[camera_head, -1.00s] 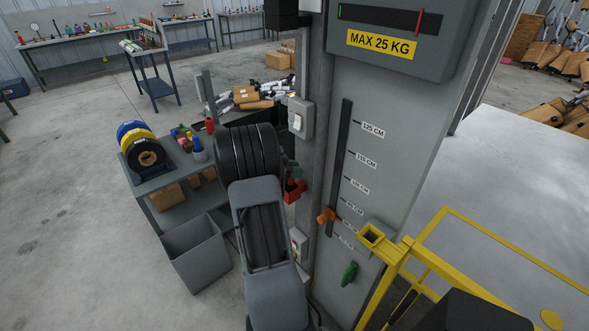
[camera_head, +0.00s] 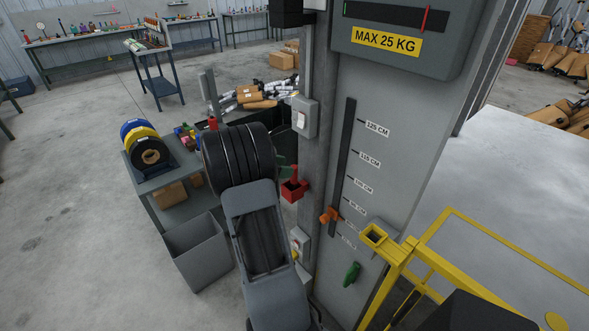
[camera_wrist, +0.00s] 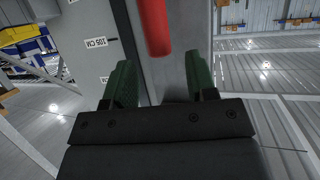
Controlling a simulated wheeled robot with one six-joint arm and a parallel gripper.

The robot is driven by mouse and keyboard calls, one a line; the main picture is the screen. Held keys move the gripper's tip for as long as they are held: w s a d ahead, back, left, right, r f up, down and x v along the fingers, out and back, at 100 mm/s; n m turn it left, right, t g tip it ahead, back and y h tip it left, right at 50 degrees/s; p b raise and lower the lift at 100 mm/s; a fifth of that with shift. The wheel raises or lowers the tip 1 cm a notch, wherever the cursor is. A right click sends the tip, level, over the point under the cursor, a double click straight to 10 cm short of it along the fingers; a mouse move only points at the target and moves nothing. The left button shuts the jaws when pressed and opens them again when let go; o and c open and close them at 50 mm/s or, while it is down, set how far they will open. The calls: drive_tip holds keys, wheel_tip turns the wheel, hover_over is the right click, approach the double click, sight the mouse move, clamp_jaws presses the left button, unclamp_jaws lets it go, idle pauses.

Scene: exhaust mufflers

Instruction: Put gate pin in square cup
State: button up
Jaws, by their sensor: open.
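The gate pin, seen by its red handle (camera_head: 294,173), stands upright in the small red square cup (camera_head: 293,190) on the grey post. Its lower part is hidden in the cup. My gripper (camera_head: 283,168), with green fingers, is beside the handle on its left, partly hidden behind my arm. In the wrist view my gripper (camera_wrist: 155,78) is open and empty. The red handle (camera_wrist: 158,30) shows beyond the fingertips, apart from both of them. The cup itself is out of the wrist view.
A yellow square socket (camera_head: 374,234) sits on the yellow gate frame (camera_head: 420,250) at right. An orange knob (camera_head: 329,216) and a green handle (camera_head: 352,273) stick out from the grey scale column (camera_head: 375,150). A grey bin (camera_head: 198,250) stands at left.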

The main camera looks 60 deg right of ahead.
drive_tip(key=w+a+r+n+t+h, duration=0.1)
drive_tip(key=w+a+r+n+t, duration=0.3)
drive_tip(key=w+a+r+t, duration=0.3)
drive_tip(key=w+a+r+n+t, duration=0.4)
drive_tip(key=w+a+r+t, duration=0.3)
drive_tip(key=w, duration=0.3)
drive_tip(key=w+a+n+t+y, duration=0.1)
drive_tip(key=a+n+t+y, duration=0.65)
drive_tip(key=a, duration=0.65)
drive_tip(key=s+a+f+n+g+y, duration=0.3)
drive_tip(key=s+a+n+y, duration=0.35)
drive_tip(key=a, duration=0.35)
drive_tip(key=s+f+n+g, duration=0.1)
drive_tip(key=s+f+g, duration=0.1)
drive_tip(key=s, duration=0.5)
drive_tip(key=s+a+f+n+g+h, duration=0.1)
drive_tip(key=s+f+g, duration=0.2)
drive_tip(key=s, duration=0.4)
drive_tip(key=shift+s+a+f+n+g+h, duration=0.25)
drive_tip(key=shift+f+n+g+h, duration=0.1)
drive_tip(key=shift+g, duration=0.5)
